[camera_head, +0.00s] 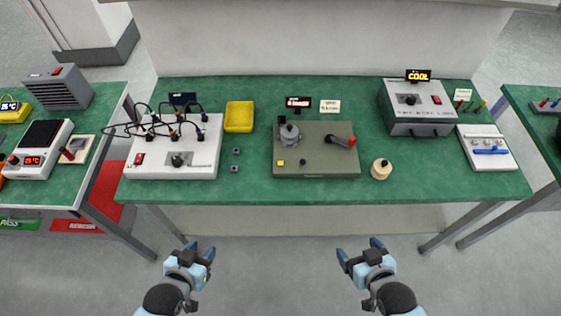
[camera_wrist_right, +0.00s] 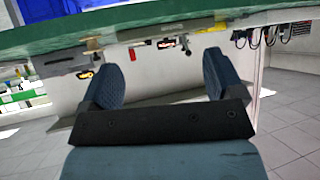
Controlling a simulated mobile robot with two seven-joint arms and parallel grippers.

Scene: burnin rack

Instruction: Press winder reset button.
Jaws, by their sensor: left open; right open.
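The winder (camera_head: 315,164) is a grey-brown box at the middle of the green bench. It carries a grey spool post, a crank with a red knob (camera_head: 351,141), a small yellow button (camera_head: 281,163) at its front left and a small dark knob (camera_head: 303,162). Which of these is the reset button carries no readable label. A small dark display (camera_head: 298,102) stands behind it. My left gripper (camera_head: 199,249) is open and empty in front of the bench edge. My right gripper (camera_head: 360,247) is open and empty, also in front of the edge; its fingers show in the right wrist view (camera_wrist_right: 165,75).
A white wired unit (camera_head: 200,160) and a yellow tray (camera_head: 239,117) stand left of the winder. A cream spool (camera_head: 381,169) stands to its right, then a grey box (camera_head: 425,120) reading COOL and a white panel (camera_head: 490,155). Side benches flank the green bench (camera_head: 250,188).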

